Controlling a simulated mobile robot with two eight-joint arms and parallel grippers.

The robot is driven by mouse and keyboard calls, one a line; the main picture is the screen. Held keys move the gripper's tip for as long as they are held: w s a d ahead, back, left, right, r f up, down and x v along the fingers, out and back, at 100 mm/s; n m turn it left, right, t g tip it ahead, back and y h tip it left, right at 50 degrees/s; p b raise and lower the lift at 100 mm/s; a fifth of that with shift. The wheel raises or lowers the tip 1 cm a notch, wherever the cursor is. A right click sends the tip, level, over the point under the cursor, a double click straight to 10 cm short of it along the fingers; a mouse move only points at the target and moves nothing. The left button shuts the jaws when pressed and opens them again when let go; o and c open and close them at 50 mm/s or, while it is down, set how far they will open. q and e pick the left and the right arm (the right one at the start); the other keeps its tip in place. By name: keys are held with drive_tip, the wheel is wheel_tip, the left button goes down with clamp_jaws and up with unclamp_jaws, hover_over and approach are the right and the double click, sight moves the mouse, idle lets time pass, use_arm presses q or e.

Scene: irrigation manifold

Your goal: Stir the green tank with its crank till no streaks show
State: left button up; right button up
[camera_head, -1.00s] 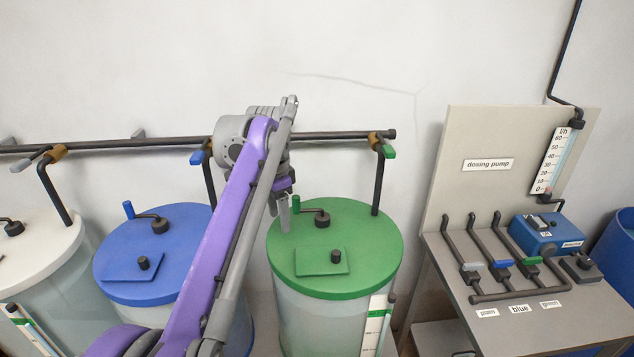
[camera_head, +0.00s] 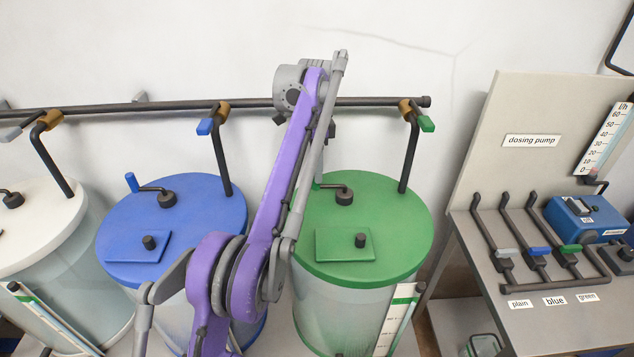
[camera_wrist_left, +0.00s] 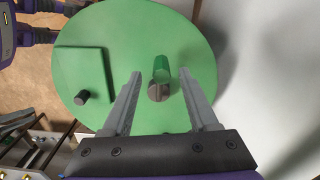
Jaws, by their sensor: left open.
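The green tank's lid (camera_head: 405,215) is right of centre in the head view. Its crank has a dark hub (camera_head: 344,197) and a bent arm; my left arm hides the crank's handle there. In the left wrist view the green crank handle (camera_wrist_left: 161,68) stands upright over the lid (camera_wrist_left: 130,40). My left gripper (camera_wrist_left: 160,76) is open, with the handle appearing between its fingertips and not gripped. In the head view my arm mostly hides that gripper. The tank's pale wall (camera_head: 345,308) shows below the lid; I cannot make out streaks. My right gripper is not in view.
A blue-lidded tank (camera_head: 205,215) and a white-lidded tank (camera_head: 45,225) stand to the left. A dark pipe (camera_head: 370,102) with valves runs along the wall behind. The dosing pump bench (camera_head: 480,260) stands at right. The green lid also carries a hatch with a knob (camera_head: 360,240).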

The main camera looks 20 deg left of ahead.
sight(317, 185)
use_arm(q)
drive_tip(key=shift+w+f+b, duration=0.1)
drive_tip(key=shift+f+b, duration=0.3)
drive_tip(key=shift+f, duration=1.6)
clamp_jaws()
